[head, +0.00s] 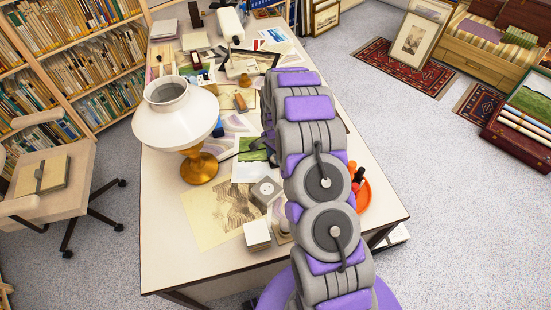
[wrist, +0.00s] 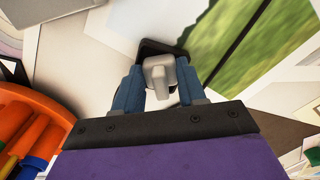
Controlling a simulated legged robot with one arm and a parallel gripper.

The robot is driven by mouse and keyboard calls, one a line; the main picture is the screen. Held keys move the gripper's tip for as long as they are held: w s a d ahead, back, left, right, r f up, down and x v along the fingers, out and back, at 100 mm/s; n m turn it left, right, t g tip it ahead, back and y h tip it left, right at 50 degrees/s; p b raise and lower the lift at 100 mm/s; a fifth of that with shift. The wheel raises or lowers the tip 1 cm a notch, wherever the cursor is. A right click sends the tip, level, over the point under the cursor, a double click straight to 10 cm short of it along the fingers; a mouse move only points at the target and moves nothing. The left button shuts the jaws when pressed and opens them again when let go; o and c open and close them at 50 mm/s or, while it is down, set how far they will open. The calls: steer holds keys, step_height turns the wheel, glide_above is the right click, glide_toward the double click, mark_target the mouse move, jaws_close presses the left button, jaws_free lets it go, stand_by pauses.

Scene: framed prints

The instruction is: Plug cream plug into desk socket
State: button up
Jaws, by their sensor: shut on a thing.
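The cream plug (wrist: 158,74) is between the two blue fingers of my gripper (wrist: 157,90) in the wrist view. My gripper is shut on it, and the fingers hide its sides. A dark, rounded object (wrist: 148,47) shows just beyond the plug; I cannot tell whether they touch. In the head view my arm hides most of the gripper and the plug. The desk socket (head: 265,191) is a grey block with a round pale face, standing on the desk (head: 165,263) left of my arm. It is not recognisable in the wrist view.
A white-shaded lamp (head: 176,115) with a brass base stands left of the socket. A white block (head: 257,235) stands in front of it. An orange bowl (head: 364,195) with tools is right of my arm. Prints cover much of the desk; its front left is clear.

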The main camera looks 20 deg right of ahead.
steer(key=c, duration=0.4)
steer(key=shift+o, duration=0.2)
steer(key=shift+r+p, duration=0.3)
steer(key=shift+r, duration=0.35)
step_height(320, 180, up, 3)
steer(key=shift+f+p, duration=0.2)
steer(key=shift+p, duration=0.3)
steer(key=s+a+p, duration=0.1)
steer(key=s, duration=0.4)
steer(key=s+a+p, duration=0.1)
steer(key=s, duration=0.4)
steer(key=s+a+r, duration=0.1)
steer(key=s, duration=0.4)
steer(key=shift+s+a+p, duration=0.3)
steer(key=shift+p, duration=0.1)
